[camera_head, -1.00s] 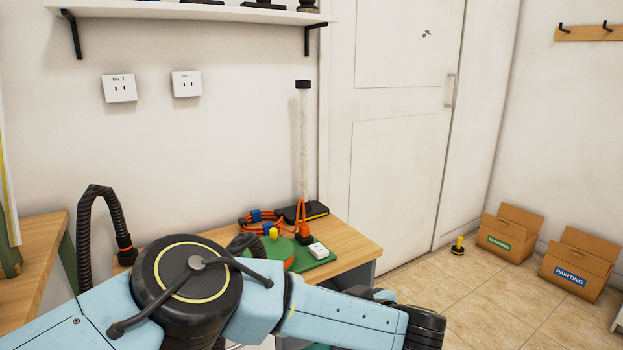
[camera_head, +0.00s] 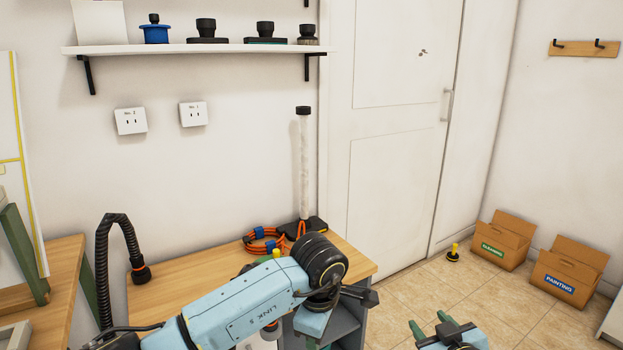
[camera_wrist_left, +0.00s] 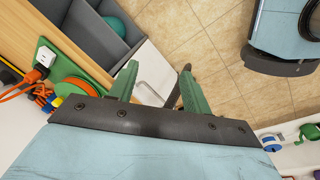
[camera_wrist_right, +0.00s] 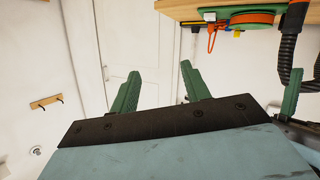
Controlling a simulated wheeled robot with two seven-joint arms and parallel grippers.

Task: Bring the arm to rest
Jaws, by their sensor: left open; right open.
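My right gripper (camera_head: 432,325) shows at the bottom edge of the head view, right of the workbench over the tiled floor. Its two green fingers are apart and empty; they also show in the right wrist view (camera_wrist_right: 160,68), with the white door beyond. My left gripper (camera_wrist_left: 158,85) is open and empty in the left wrist view, with a grey compartment of the bench and the floor beyond its fingers. In the head view a blue arm link (camera_head: 245,310) of mine crosses in front of the bench, and I cannot make out the left gripper there.
The wooden bench (camera_head: 350,262) holds an orange cable (camera_head: 265,246) and an upright pale tube (camera_head: 305,165). A black hose (camera_head: 103,255) stands left. A shelf (camera_head: 200,48) hangs above. A cleaning box (camera_head: 492,250) and a painting box (camera_head: 560,285) stand on the floor at right.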

